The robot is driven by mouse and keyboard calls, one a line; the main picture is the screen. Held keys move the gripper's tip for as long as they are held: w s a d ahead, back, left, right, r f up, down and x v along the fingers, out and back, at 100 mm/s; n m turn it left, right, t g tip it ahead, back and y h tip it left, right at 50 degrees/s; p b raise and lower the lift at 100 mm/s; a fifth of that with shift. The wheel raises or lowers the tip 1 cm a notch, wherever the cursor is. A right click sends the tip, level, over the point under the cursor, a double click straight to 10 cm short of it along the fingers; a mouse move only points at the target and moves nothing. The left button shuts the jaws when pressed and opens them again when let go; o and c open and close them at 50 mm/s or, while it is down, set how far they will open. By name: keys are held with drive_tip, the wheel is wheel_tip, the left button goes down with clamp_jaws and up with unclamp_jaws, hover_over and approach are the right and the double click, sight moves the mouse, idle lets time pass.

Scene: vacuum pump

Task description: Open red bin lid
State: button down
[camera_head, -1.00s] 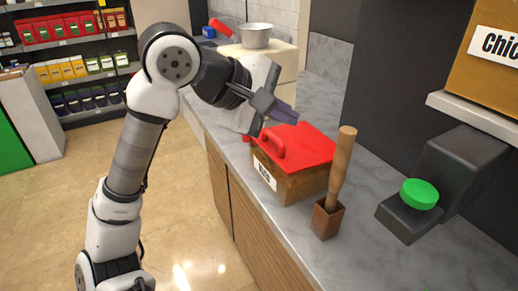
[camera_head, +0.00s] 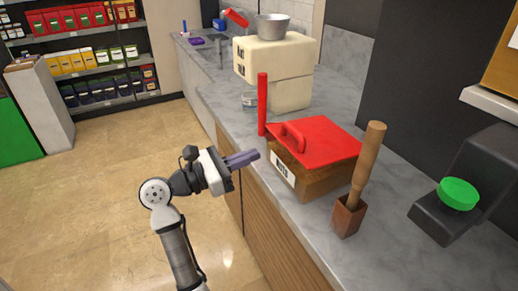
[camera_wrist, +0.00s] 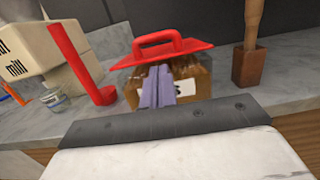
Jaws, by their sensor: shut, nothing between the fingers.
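The red bin lid (camera_head: 322,139) lies on a brown bin (camera_head: 328,183) on the counter. It has a raised red loop handle (camera_head: 291,136) near its left edge. In the wrist view the lid (camera_wrist: 162,55) shows edge-on, with its handle (camera_wrist: 160,42) arching above it. A white label is on the bin's front face. My gripper (camera_head: 243,159) is shut and empty, left of the bin and apart from it, near the counter's front edge. In the wrist view its purple fingers (camera_wrist: 158,86) lie together in front of the bin face, below the handle.
A tall red upright piece (camera_head: 262,104) stands just behind the bin. A wooden pestle in a brown holder (camera_head: 348,215) stands right of it. Cream boxes (camera_head: 273,72) with a metal pot (camera_head: 272,27) stand farther back. The floor at left is clear.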

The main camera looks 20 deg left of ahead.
drive_tip(key=p+x, duration=0.3)
drive_tip(key=x, duration=0.5)
drive_tip(key=shift+w+d, duration=0.2)
drive_tip(key=shift+d, duration=0.1)
drive_tip(key=shift+a+r, duration=0.1)
drive_tip(key=shift+r, duration=0.05)
